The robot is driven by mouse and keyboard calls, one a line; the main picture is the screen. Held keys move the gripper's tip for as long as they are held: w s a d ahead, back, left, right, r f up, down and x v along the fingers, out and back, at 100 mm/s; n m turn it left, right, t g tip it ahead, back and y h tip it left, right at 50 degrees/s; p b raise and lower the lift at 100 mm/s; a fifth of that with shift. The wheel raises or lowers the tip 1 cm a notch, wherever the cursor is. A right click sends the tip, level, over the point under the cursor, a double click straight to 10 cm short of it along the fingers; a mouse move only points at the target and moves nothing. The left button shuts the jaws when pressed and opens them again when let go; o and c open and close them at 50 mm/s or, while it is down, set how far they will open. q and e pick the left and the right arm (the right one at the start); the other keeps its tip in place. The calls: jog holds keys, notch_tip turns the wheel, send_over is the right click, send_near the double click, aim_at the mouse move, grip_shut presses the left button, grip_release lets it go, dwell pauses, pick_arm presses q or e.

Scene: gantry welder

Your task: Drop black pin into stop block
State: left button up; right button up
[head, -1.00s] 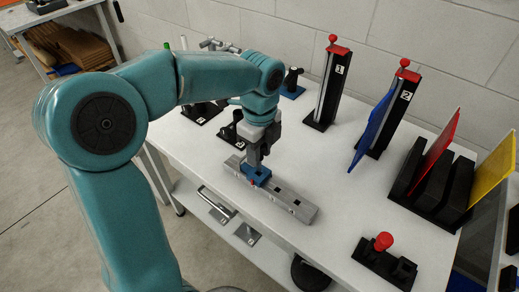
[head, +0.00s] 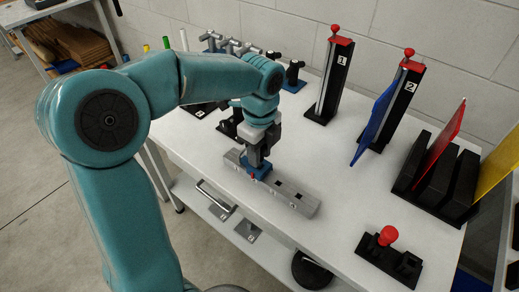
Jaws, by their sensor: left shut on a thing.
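A grey bar (head: 290,197) lies on the white bench, with a blue stop block (head: 262,175) on its left part. A small red part shows at the block's near side. My left gripper (head: 255,163) points down right over the stop block, its fingers close to or at its top. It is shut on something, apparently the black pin. The pin is too small and too covered by the fingers to make out, so I cannot tell whether it is in a hole. My right gripper is not in view.
Two upright black stands (head: 334,75) (head: 399,98), a blue plate (head: 374,122) and a black rack (head: 437,180) with red and yellow plates stand at the right. A black fixture with a red knob (head: 388,236) is at the front right. Black-handled holders (head: 293,76) stand behind my arm.

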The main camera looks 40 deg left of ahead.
pick_arm(q)
jog(key=shift+f+b, duration=0.8)
jog(key=shift+f, duration=0.5)
jog(key=o, duration=1.1)
jog(key=shift+r, duration=0.15)
jog(key=shift+c, duration=0.2)
jog(key=shift+o, duration=0.3)
notch_tip(320, 180, up, 16)
jog(key=p, duration=0.3)
jog(key=shift+r, duration=0.15)
